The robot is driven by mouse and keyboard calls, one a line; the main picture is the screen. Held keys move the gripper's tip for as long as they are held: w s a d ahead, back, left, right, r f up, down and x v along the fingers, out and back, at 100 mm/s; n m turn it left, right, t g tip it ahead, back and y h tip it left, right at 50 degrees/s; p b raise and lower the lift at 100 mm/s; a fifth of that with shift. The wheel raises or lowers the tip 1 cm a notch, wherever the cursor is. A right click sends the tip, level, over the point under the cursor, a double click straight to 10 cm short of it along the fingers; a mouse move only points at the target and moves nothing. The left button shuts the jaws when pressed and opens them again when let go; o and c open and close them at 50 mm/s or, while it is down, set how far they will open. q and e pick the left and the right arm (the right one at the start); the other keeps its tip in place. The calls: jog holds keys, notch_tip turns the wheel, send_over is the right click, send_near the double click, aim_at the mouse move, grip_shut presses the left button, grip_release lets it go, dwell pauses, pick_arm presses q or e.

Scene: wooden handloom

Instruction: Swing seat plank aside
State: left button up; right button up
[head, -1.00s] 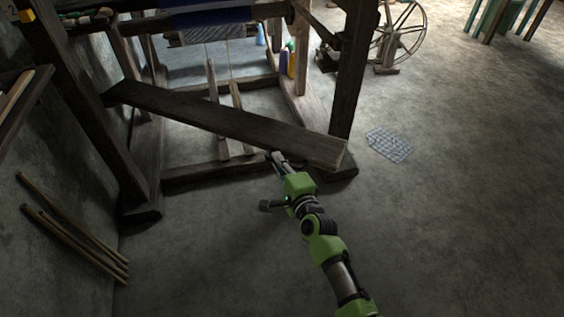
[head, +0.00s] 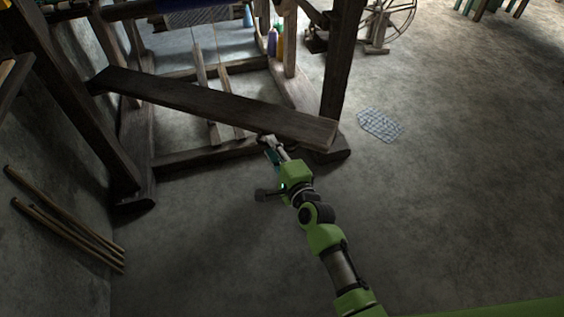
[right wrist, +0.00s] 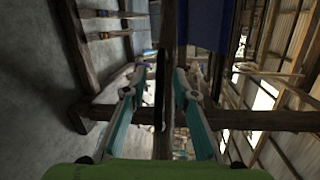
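The seat plank (head: 200,103) is a long dark wooden board lying slantwise across the front of the loom, its right end by the front right post. My right gripper (head: 268,141) is at the plank's near edge, right of its middle. In the right wrist view, the plank (right wrist: 164,125) shows edge-on as a dark upright strip between the two teal fingers of my right gripper (right wrist: 161,72). The fingers look open around it, with a narrow gap on the left; contact on the right is unclear. My left gripper is not in view.
The loom's dark right post (head: 345,60) stands behind the plank's right end. Wooden poles (head: 65,235) lie by the left wall. A checked cloth (head: 380,125) lies on the floor to the right, and a spinning wheel (head: 390,20) stands behind. The floor in front is clear.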

jog(key=v, duration=0.9)
jog(key=shift+s, duration=0.35)
jog(key=shift+d+r, duration=0.1)
jog(key=shift+r, duration=0.05)
